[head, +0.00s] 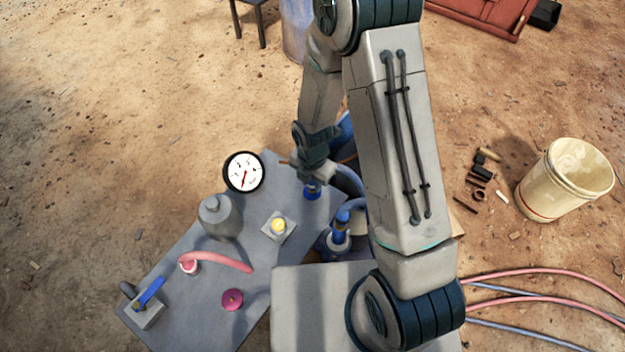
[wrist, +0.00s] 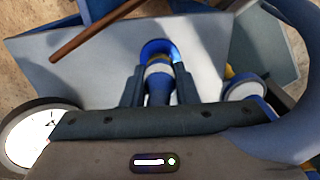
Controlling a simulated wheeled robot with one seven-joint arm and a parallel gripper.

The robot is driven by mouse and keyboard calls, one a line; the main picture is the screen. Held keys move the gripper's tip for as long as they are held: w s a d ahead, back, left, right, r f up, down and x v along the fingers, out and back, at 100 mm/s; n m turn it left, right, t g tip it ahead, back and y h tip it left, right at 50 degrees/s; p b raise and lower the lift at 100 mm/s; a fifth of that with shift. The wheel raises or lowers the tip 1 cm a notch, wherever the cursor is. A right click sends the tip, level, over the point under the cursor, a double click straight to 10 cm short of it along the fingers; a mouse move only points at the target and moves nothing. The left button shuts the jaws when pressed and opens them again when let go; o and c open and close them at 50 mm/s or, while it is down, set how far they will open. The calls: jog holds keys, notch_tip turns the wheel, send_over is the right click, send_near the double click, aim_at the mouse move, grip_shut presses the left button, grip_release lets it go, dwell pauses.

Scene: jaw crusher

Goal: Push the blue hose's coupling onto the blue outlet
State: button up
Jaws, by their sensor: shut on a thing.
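My gripper (wrist: 159,88) is shut on the blue hose's coupling (wrist: 158,85), a blue piece with a pale band, in the wrist view. A bright blue ring (wrist: 158,47) shows at the far end of the coupling, against the grey panel; I cannot tell whether it is the blue outlet or part of the coupling. In the head view my gripper (head: 313,178) is over a blue piece (head: 312,192) at the grey panel's right edge. The blue hose (head: 349,181) curves away to the right and is partly hidden by my arm. It also arcs along the wrist view's right side (wrist: 285,135).
The grey panel (head: 185,285) carries a dial gauge (head: 243,172), a grey bottle shape (head: 219,217), a yellow button (head: 278,225), a red hose (head: 220,260), a magenta knob (head: 232,300) and a blue lever (head: 150,291). Another blue fitting (head: 339,228) stands close by. A cream bucket (head: 548,195) is right.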

jog(key=shift+f+b, duration=0.5)
jog(key=shift+f, duration=0.1)
jog(key=o, duration=1)
notch_tip(320, 180, up, 14)
jog(key=shift+f+p, duration=0.1)
jog(key=shift+p, duration=0.9)
jog(key=s+d+r+m+t+p, duration=0.1)
jog(key=s+d+r+m, duration=0.3)
jog(key=r+m, duration=0.3)
jog(key=s+d+r+m+t+p, duration=0.1)
jog(key=s+d+r+m, duration=0.3)
jog(key=r+m, duration=0.3)
jog(key=s+d+r+m+p, duration=0.1)
jog(key=s+d+r+m, duration=0.3)
jog(key=m, duration=1)
notch_tip(320, 180, up, 3)
jog(key=shift+r+m+t, duration=0.2)
jog(key=shift+m+t, duration=0.1)
jog(key=shift+t, duration=0.1)
